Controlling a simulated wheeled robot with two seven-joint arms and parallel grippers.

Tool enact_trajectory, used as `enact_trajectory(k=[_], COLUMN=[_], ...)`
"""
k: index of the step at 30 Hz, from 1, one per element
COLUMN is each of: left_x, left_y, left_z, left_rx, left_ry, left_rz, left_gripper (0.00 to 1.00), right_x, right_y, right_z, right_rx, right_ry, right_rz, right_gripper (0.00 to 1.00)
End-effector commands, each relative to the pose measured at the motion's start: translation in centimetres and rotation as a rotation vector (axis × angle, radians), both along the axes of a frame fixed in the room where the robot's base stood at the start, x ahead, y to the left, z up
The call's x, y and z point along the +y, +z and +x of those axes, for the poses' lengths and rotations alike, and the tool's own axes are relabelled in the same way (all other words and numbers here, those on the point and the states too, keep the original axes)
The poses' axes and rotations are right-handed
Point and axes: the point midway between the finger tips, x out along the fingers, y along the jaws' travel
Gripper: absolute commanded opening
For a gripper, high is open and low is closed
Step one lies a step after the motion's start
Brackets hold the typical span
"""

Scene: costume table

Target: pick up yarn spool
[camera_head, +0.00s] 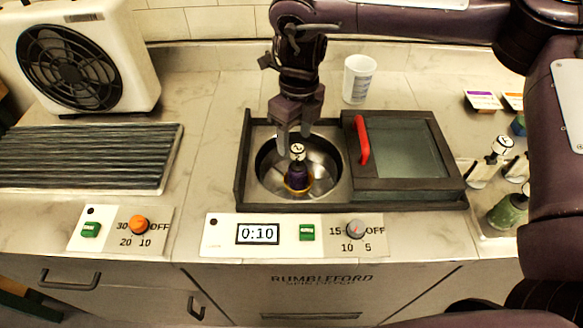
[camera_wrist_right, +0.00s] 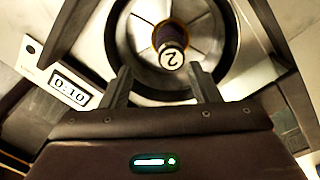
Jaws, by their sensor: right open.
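In the right wrist view the spool's top (camera_wrist_right: 172,57) faces the camera, just beyond the fingertips. My right gripper (camera_head: 294,142) points down above the spool, its fingers apart. In the wrist view the open fingers (camera_wrist_right: 165,88) hold nothing. Another spool, green (camera_head: 508,213), stands at the right by white-topped items (camera_head: 503,145). My left gripper is not in view.
The machine's glass lid (camera_head: 405,148) with a red handle (camera_head: 362,140) lies slid open to the right of the bowl. A white cup (camera_head: 358,79) stands behind. A fan unit (camera_head: 75,60) and ribbed rack (camera_head: 85,158) are at left. The timer display (camera_head: 258,234) reads 0:10.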

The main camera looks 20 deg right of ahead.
Motion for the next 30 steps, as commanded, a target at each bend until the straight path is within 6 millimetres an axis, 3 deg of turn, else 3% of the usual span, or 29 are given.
enact_trajectory(k=[5, 13, 21, 30], left_x=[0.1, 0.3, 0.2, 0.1], left_y=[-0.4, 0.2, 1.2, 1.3], left_z=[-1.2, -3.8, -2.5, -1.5], left_rx=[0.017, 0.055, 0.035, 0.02], left_ry=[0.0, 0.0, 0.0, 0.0], left_rz=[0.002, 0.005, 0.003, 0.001], left_gripper=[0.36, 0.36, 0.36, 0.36], right_x=[-1.3, -1.2, -1.1, -1.0], right_y=[-0.1, -3.1, -6.8, -7.2], right_z=[0.2, 0.2, 0.4, 0.4], right_rx=[0.009, 0.01, 0.008, 0.005], right_ry=[-0.016, -0.014, -0.014, -0.014], right_rz=[-0.018, -0.017, -0.016, -0.015], right_gripper=[0.56, 0.56, 0.56, 0.53])
